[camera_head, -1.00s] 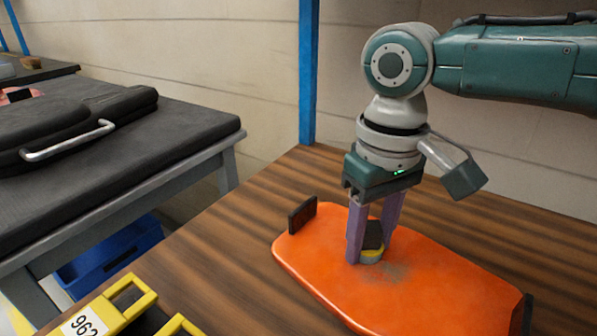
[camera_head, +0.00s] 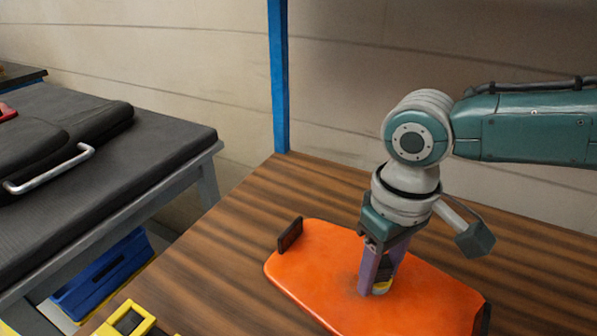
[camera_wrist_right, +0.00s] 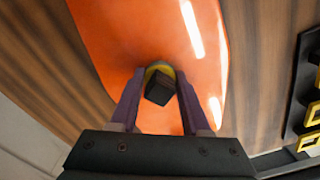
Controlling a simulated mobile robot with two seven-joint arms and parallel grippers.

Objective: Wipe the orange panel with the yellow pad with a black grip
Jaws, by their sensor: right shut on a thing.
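The orange panel (camera_head: 330,262) lies on the wooden table, with a dark bracket at each end. My right gripper (camera_head: 380,288) points down over the panel and is shut on the black grip of the yellow pad (camera_head: 382,290). The pad is low at the panel's surface and looks to be touching it. In the right wrist view the black grip (camera_wrist_right: 160,88) sits between the purple fingers, with the yellow pad behind it and the orange panel (camera_wrist_right: 140,35) beneath. A faint dark smudge shows on the panel near the gripper. My left gripper is not in view.
The wooden table (camera_head: 215,262) has free room left of the panel. A yellow-handled item (camera_head: 128,318) is at its front left. A blue post (camera_head: 279,80) stands at the back corner. A black bench (camera_head: 160,150) with a black case stands left.

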